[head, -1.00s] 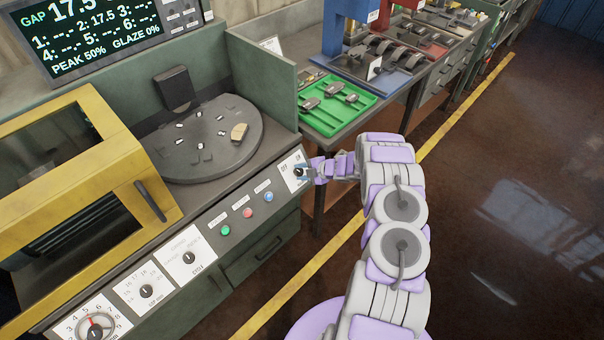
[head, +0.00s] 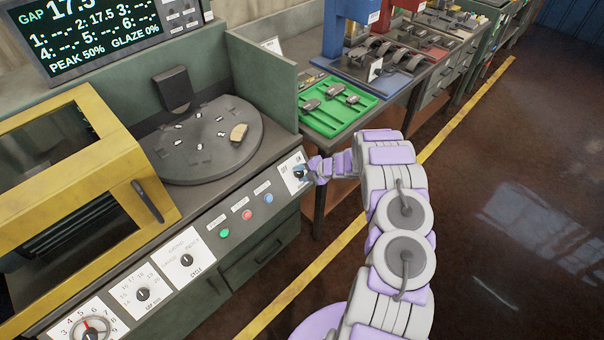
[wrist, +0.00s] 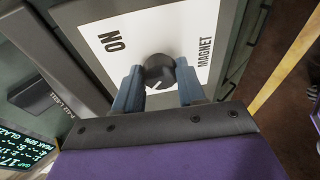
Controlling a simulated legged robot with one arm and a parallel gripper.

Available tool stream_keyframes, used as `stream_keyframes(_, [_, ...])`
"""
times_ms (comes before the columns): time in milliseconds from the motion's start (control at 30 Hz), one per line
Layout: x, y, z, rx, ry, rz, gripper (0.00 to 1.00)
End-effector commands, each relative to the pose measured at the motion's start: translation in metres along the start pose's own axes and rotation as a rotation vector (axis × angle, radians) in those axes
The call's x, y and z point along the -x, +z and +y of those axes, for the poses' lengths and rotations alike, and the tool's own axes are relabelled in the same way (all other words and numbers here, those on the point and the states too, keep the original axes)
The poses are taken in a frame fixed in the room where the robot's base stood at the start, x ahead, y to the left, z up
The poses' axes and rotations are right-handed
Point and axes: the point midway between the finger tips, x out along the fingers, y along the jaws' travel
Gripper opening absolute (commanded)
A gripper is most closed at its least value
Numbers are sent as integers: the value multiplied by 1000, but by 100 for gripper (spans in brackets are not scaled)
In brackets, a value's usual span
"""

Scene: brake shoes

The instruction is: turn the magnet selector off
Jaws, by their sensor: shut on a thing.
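The magnet selector is a dark round knob (wrist: 158,70) on a white plate (wrist: 125,32) marked ON and MAGNET in the wrist view. A white pointer mark shows on the knob's near edge. My gripper (wrist: 158,84) is shut on the knob, one blue finger on each side. In the head view the selector plate (head: 287,172) sits at the right end of the machine's front panel, with OFF and ON labels. My gripper (head: 302,172) reaches it from the right and covers most of the knob.
Green, red and blue buttons (head: 247,214) sit left of the selector. A round table (head: 200,165) with a brake shoe (head: 239,132) lies behind the panel. A green tray (head: 350,122) stands on the bench to the right. The floor at right is clear.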

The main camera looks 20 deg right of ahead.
Motion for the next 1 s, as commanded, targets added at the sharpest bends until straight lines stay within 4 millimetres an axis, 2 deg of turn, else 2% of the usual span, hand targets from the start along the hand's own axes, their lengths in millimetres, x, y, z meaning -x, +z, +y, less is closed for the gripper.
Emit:
stream_keyframes(133, [0,0,-3,-2,-4,0,9])
stream_keyframes(167, [0,0,-3,-2,-5,0,42])
stream_keyframes(400, [0,-1,-2,-1,-3,1,65])
stream_keyframes(667, [1,-1,-1,-1,-2,0,65])
stream_keyframes(767, [7,-1,0,-1,-1,0,65])
stream_keyframes(867, [20,0,0,-1,-1,0,65])
stream_keyframes(1000, [50,0,0,-3,-2,-2,65])
